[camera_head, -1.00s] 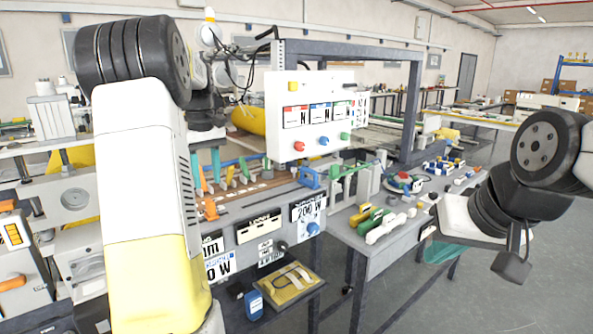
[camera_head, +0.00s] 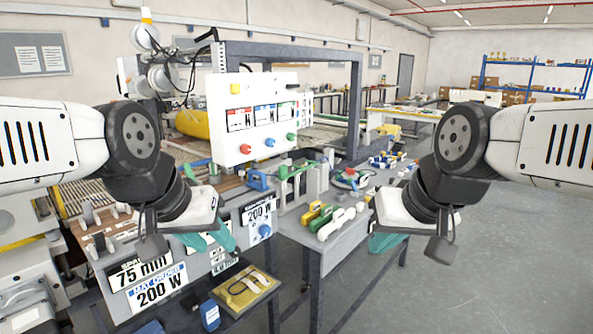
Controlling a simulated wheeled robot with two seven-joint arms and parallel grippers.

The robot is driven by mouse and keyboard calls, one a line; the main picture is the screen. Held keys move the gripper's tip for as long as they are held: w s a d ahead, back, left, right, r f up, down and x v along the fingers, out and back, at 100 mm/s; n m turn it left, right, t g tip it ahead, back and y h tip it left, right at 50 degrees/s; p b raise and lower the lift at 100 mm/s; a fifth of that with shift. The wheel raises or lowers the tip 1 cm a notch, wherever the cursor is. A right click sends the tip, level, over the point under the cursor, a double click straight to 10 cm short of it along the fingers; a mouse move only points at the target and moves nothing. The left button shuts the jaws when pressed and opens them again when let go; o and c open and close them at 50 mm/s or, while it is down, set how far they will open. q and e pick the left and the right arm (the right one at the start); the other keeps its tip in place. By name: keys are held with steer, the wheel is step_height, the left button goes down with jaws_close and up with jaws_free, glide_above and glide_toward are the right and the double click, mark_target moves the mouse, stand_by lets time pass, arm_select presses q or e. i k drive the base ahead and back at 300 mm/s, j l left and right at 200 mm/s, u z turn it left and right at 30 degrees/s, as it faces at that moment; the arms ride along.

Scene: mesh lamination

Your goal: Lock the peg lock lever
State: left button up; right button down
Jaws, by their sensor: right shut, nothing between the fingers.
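The long workbench machine (camera_head: 172,250) stands ahead and to the left, with large "75 mm" and "200 W" labels on its front. A blue clamp-like part (camera_head: 258,180) and a green lever-like bar (camera_head: 297,171) stand on its right end. I cannot tell which part is the peg lock lever. My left gripper (camera_head: 208,240) has teal fingers that look spread, in front of the machine's labelled face and holding nothing visible. My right gripper (camera_head: 386,244) is shut and empty, right of the side table. Both wrists partly hide their fingers.
A white control panel (camera_head: 262,119) with coloured knobs rises behind the machine. The side table (camera_head: 308,237) carries yellow, green and white hand tools. A yellow tray (camera_head: 245,292) and a blue bottle (camera_head: 210,314) sit low in front. Open grey floor (camera_head: 480,270) lies at right.

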mark_target(99, 239)
steer(key=u, duration=1.5)
steer(key=k+l+u, duration=0.1)
steer(key=k, duration=0.25)
steer(key=k+l, duration=0.15)
steer(key=k, duration=0.2)
steer(key=u, duration=0.05)
